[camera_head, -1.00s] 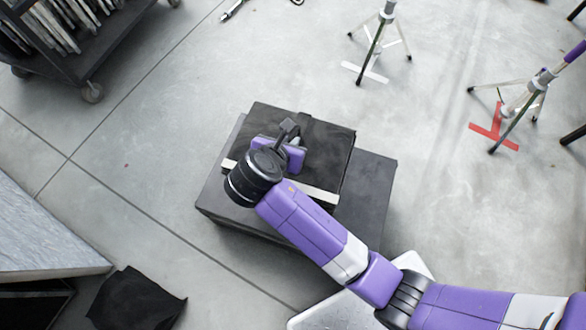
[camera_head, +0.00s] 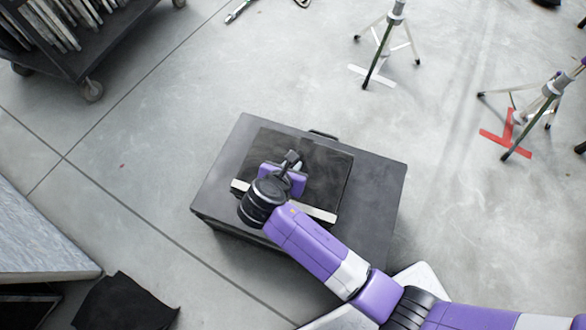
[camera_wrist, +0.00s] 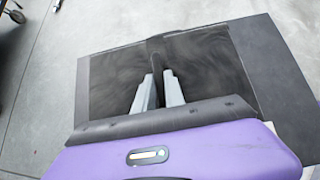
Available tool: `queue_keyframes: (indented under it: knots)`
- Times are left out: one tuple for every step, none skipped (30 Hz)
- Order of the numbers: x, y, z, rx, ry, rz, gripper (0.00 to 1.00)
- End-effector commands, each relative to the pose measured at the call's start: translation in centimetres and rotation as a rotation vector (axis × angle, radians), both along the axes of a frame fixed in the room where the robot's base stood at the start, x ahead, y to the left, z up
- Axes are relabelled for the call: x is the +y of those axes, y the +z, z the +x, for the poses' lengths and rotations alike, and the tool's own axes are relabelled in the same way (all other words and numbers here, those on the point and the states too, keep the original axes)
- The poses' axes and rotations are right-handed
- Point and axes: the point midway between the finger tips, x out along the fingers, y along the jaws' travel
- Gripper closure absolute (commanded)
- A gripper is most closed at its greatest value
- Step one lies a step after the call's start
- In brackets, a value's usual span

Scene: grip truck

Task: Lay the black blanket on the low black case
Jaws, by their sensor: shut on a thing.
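The black blanket (camera_head: 328,172) is a folded dark rectangle with a pale strip along its near side. It is over the top of the low black case (camera_head: 375,190), inside the top's outline, with bare case on both sides. It looks flat and very close to the top; I cannot tell whether it rests fully on it. My gripper (camera_head: 291,168) is above the blanket and shut on it. In the wrist view the fingers (camera_wrist: 158,92) close on a dark fold of the blanket (camera_wrist: 112,82), and the case (camera_wrist: 270,60) shows to the right.
Another dark cloth (camera_head: 125,305) lies at the lower left beside a grey slab (camera_head: 40,230). A wheeled cart (camera_head: 75,55) stands at the upper left. Light stands (camera_head: 380,50) are at the upper right, one over a red floor mark (camera_head: 510,135).

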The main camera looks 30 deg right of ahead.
Motion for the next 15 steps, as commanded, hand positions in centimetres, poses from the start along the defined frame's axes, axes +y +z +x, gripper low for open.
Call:
queue_keyframes:
  knots:
    - [0.03,-0.93,0.12,-0.004,0.0,0.0,1.0]
    - [0.02,-1.22,0.12,-0.004,0.0,0.0,1.0]
    - [0.0,-1.45,0.12,-0.004,-0.001,-0.001,1.0]
    - [0.0,-1.53,0.12,-0.004,-0.001,0.0,1.0]
    - [0.01,-1.53,0.13,-0.005,-0.001,0.0,1.0]
    - [0.01,-1.46,0.14,-0.005,-0.001,0.0,1.0]
    - [0.01,-1.41,0.14,-0.005,-0.001,0.0,1.0]
    - [0.02,-1.39,0.13,-0.005,-0.001,0.0,1.0]
    - [0.02,-1.39,0.13,-0.005,-0.001,0.0,1.0]
    - [0.02,-1.39,0.13,-0.005,-0.001,0.0,1.0]
    - [0.02,-1.39,0.13,-0.005,-0.001,0.0,1.0]
    - [0.02,-1.41,0.13,-0.005,-0.001,0.0,1.0]
    - [0.02,-1.46,0.12,-0.005,-0.001,0.0,1.0]
    - [0.02,-1.51,0.13,-0.004,0.0,0.0,1.0]
    - [0.01,-1.69,0.02,-0.001,-0.001,0.0,0.78]
